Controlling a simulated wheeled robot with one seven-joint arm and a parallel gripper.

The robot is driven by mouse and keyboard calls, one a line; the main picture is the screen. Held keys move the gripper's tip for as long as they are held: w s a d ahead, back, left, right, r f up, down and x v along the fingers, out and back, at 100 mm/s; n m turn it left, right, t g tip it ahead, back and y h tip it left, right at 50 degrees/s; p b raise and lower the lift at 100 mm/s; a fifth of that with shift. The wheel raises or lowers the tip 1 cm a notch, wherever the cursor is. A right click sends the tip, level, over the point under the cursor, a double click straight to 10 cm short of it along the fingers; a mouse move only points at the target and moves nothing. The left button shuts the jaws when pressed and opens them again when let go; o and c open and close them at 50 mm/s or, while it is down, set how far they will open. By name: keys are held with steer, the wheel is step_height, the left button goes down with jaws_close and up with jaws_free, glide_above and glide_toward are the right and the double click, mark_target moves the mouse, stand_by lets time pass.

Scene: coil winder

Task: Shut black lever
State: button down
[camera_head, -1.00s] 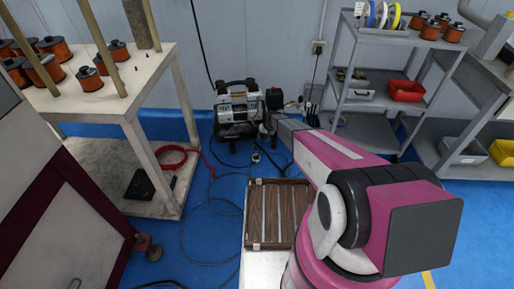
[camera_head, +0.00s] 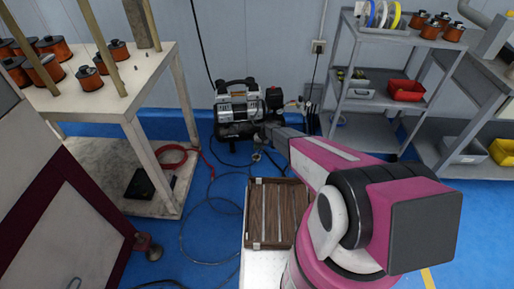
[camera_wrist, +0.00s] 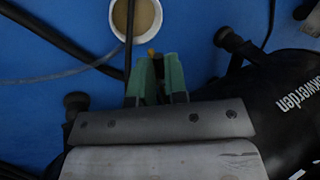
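The compressor (camera_head: 238,108), with a black tank, stands on the blue floor by the back wall. In the wrist view its black tank (camera_wrist: 285,95) shows white lettering at the right. My gripper (camera_wrist: 157,62) has two green fingers, close together with a narrow dark gap between them. A small yellow tip (camera_wrist: 152,52) shows just beyond the gap. The dark matter in the gap may be part of a lever, but I cannot tell whether the fingers touch it. I cannot clearly pick out the black lever. In the head view, my arm's end is beside the compressor and its fingers are not clear.
A round pale-faced part (camera_wrist: 136,17) and dark hoses lie close ahead of my fingers. Black knobs (camera_wrist: 228,38) stand near the tank. A wooden crate (camera_head: 250,215) is beside my arm. A bench (camera_head: 150,110) stands left, grey shelves (camera_head: 372,105) right. Cables cross the floor.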

steer(key=shift+a+m, duration=0.1)
steer(key=shift+m, duration=0.2)
steer(key=m, duration=0.1)
steer(key=m+t, duration=0.1)
steer(key=a+m, duration=0.1)
steer(key=shift+s+m+t, duration=0.25)
steer(key=shift+m+t, duration=0.05)
steer(key=shift+w+a+m+t+h, duration=0.3)
steer(key=shift+a+m+t+h, duration=0.3)
steer(key=shift+m, duration=1.45)
steer(key=shift+w+a+m+t+h, duration=0.3)
steer(key=shift+a+m+t+h, duration=0.25)
steer(key=shift+m, duration=1.45)
steer(key=shift+w+a+m+t+h, duration=0.3)
steer(key=shift+a+m+t+h, duration=0.3)
steer(key=shift+m, duration=1.45)
steer(key=shift+d, duration=0.1)
steer(key=c, duration=1.1)
jaws_free()
steer(key=shift+c, duration=0.2)
steer(key=shift+r, duration=0.1)
